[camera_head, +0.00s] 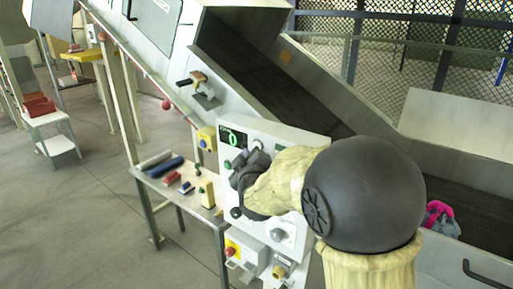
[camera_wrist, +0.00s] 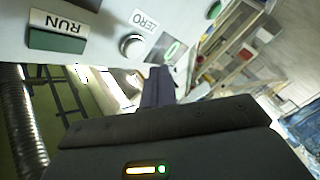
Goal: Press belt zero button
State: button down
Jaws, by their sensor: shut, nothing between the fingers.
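The belt zero button is a round pale knob (camera_wrist: 131,45) beside a label reading ZERO (camera_wrist: 143,20), upside down in the wrist view. It sits on a light control panel (camera_head: 285,133). My gripper (camera_head: 240,180) is in front of this panel in the head view, below the lit green display (camera_head: 233,139). In the wrist view the dark fingers of my gripper (camera_wrist: 157,78) are together and empty, just below and right of the button in the picture. Whether they touch the panel I cannot tell. My arm hides part of the panel in the head view.
A green button (camera_wrist: 56,41) with a RUN label is left of the zero button in the wrist view. A small side table (camera_head: 160,182) with several small items stands left of the panel. The belt (camera_head: 265,90) slopes behind it, with a pink bag (camera_head: 439,215) at right.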

jog(key=shift+s+a, duration=0.95)
jog(key=shift+s, duration=0.3)
jog(key=s+d+f+m+g+h+b, duration=0.1)
jog(key=s+d+f+m+g, duration=0.55)
jog(key=f, duration=0.65)
jog(key=s+d+f+m+g, duration=0.1)
jog(key=s+d+f+g, duration=0.1)
jog(key=s, duration=0.4)
jog(key=s+d+f+m+g+h+b, duration=0.1)
jog(key=s+d+f+m+g, duration=0.1)
jog(key=s+d, duration=0.4)
jog(key=s+d+f+m+g, duration=0.2)
jog(key=s+d+f+g, duration=0.1)
jog(key=s+f+g, duration=0.1)
jog(key=shift+s+d+f+b, duration=0.35)
jog(key=shift+s+f, duration=0.25)
jog(key=shift+s, duration=0.65)
